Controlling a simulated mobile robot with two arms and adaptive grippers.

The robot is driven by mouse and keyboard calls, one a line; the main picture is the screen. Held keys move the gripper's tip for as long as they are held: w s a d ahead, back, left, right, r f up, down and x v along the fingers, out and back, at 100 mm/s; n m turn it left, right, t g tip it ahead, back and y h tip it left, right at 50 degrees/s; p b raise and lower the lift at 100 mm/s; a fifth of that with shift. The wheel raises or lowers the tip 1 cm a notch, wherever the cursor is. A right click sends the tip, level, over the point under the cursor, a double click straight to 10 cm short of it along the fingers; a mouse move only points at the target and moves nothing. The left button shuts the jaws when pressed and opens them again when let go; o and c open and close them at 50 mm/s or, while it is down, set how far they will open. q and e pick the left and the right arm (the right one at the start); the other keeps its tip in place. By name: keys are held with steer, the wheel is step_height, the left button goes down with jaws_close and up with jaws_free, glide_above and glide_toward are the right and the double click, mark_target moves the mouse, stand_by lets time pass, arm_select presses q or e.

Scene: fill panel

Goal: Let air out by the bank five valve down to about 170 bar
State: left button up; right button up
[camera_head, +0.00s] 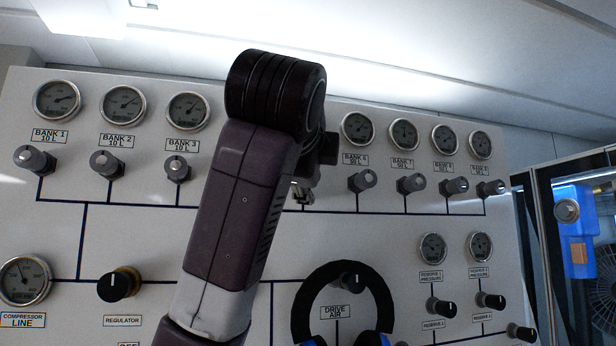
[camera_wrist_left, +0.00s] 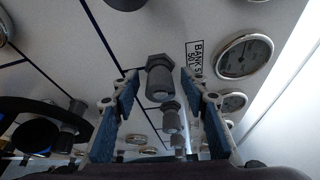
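In the left wrist view, a grey valve knob (camera_wrist_left: 159,80) with a hexagonal base stands out from the white panel. The label beside it appears to read BANK 5 (camera_wrist_left: 195,60), and the round gauge (camera_wrist_left: 243,57) sits past that label; its reading is too small to tell. My left gripper (camera_wrist_left: 160,88) is open, its blue-padded fingers on either side of the knob with a gap on each side. In the head view my left arm covers the bank 4 and bank 5 gauges; only part of the gripper (camera_head: 303,192) shows. My right gripper is not in view.
Bank 6 valve (camera_head: 362,181) and bank 3 valve (camera_head: 177,169) flank the arm. Below hangs a black ring-shaped thing (camera_head: 303,300) with blue parts, around the DRIVE AIR label. The regulator knob (camera_head: 119,284) is lower left. A blue device (camera_head: 574,225) stands at the right.

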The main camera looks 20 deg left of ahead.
arm_select(q)
steer(key=v, duration=1.2)
stand_by(0.3)
steer(key=shift+a+f, duration=0.1)
steer(key=shift+s, duration=0.1)
stand_by(0.6)
